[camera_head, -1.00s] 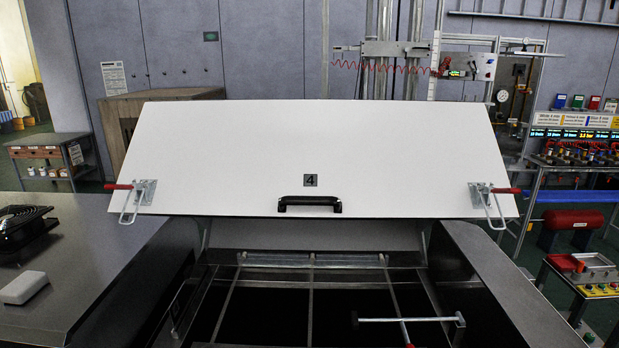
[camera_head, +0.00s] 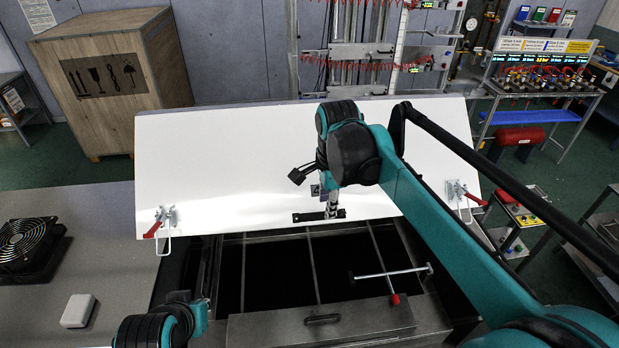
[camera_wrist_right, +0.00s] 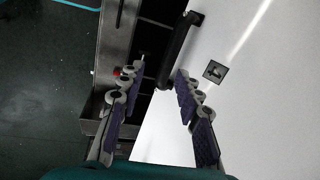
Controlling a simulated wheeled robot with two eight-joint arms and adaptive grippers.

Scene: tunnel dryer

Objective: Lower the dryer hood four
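The dryer hood (camera_head: 230,170) is a wide white panel, raised and tilted over a dark open bay. Its black handle (camera_head: 305,217) is on the lower edge, partly covered by my right gripper (camera_head: 332,205).
Red-handled clamps (camera_head: 165,222) (camera_head: 459,196) sit at both lower hood corners. A T-shaped rod with a red tip (camera_head: 390,274) lies over the bay. A fan (camera_head: 28,245) and white box (camera_head: 78,311) rest on the left surface. A wooden crate (camera_head: 112,82) stands behind.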

